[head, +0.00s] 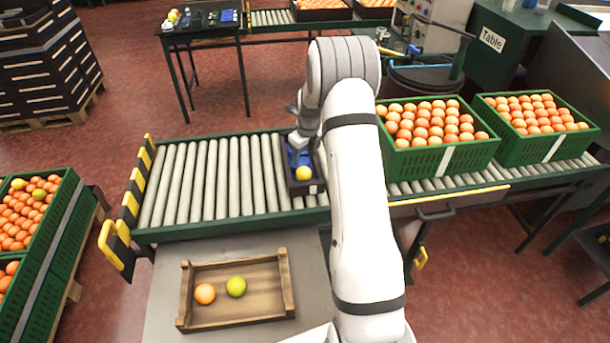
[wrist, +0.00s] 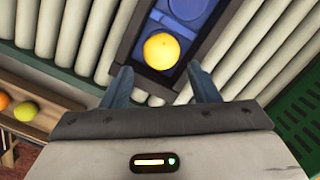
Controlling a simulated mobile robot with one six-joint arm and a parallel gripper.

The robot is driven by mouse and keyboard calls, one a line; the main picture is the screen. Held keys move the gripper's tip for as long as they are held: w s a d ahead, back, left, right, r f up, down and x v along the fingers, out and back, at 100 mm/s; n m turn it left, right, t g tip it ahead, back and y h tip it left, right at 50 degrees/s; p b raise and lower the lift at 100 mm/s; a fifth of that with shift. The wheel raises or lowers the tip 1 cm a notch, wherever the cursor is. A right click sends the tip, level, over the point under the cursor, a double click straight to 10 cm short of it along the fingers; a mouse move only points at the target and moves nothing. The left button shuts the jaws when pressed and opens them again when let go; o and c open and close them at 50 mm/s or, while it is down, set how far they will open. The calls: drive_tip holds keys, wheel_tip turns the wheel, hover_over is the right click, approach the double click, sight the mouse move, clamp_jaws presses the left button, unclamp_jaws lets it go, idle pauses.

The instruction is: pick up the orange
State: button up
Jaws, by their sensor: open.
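A yellow-orange fruit (head: 303,173) sits in a small dark tray with blue cups (head: 310,188) on the roller conveyor. In the wrist view the fruit (wrist: 161,50) lies just beyond and between the two fingertips. My gripper (wrist: 161,82) is open and empty, with the fingers spread apart and not touching the fruit. In the head view my gripper (head: 298,152) is over the tray, partly hidden by my own arm.
A wooden crate (head: 187,322) in front of the conveyor holds an orange (head: 205,293) and a yellow-green fruit (head: 236,286). Green crates full of oranges (head: 450,160) stand on the conveyor at right. The rollers (head: 205,185) left of the tray are clear.

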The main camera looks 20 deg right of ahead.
sight(304, 169)
drive_tip(key=f, duration=0.7)
drive_tip(key=shift+w+f, duration=0.15)
drive_tip(key=shift+w, duration=0.1)
drive_tip(key=c, duration=0.6)
